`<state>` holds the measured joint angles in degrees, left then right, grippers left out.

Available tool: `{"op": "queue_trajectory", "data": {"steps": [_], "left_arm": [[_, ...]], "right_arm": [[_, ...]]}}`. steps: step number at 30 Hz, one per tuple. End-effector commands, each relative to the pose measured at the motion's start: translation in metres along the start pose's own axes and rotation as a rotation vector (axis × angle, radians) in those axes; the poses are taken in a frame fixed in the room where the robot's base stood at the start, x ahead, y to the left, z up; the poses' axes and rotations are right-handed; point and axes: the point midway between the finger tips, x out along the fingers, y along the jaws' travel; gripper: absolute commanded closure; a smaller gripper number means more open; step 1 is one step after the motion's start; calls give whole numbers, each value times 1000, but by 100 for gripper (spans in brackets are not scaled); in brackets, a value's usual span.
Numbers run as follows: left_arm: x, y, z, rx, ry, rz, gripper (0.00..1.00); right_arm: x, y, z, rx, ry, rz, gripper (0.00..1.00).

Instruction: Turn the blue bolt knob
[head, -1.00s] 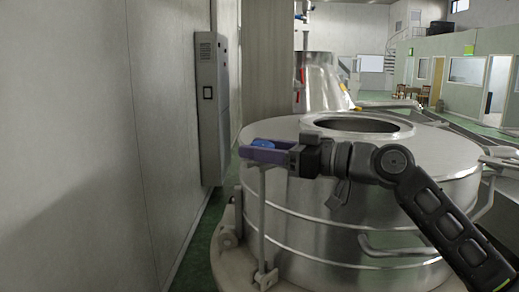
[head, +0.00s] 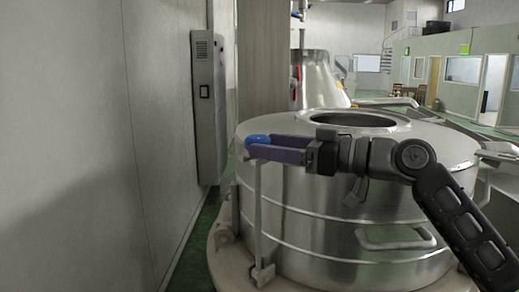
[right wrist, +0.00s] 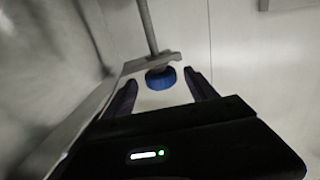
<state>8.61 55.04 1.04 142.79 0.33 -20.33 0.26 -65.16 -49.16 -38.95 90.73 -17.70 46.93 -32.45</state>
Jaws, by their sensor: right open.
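The blue bolt knob (head: 257,139) sits at the top of an upright metal rod at the left rim of the steel tank. It also shows in the right wrist view (right wrist: 160,78), at the end of the rod. My right gripper (head: 261,146) comes in from the right with open purple fingers. In the right wrist view its fingertips (right wrist: 161,80) stand on either side of the knob, with a gap visible on both sides. In the head view the near finger hides the knob's lower part. My left gripper is not in view.
The round steel tank (head: 330,200) with an open top hatch (head: 360,119) fills the middle, with a handle (head: 395,238) on its front. A grey wall cabinet (head: 207,108) hangs at the left. A narrow strip of green floor (head: 195,245) lies between wall and tank.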

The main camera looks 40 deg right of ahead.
Motion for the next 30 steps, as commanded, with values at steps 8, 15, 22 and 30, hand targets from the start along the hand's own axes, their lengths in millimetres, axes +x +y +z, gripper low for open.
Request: {"op": "queue_trajectory", "data": {"steps": [8,15,22,30], "left_arm": [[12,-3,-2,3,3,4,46],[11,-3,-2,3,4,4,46],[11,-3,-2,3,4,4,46],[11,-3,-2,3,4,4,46]], "right_arm": [[-39,0,2,1,0,1,34],[-42,0,1,0,-2,-1,34],[-39,-3,-3,6,9,2,34],[3,-37,-40,104,128,20,34]]}}
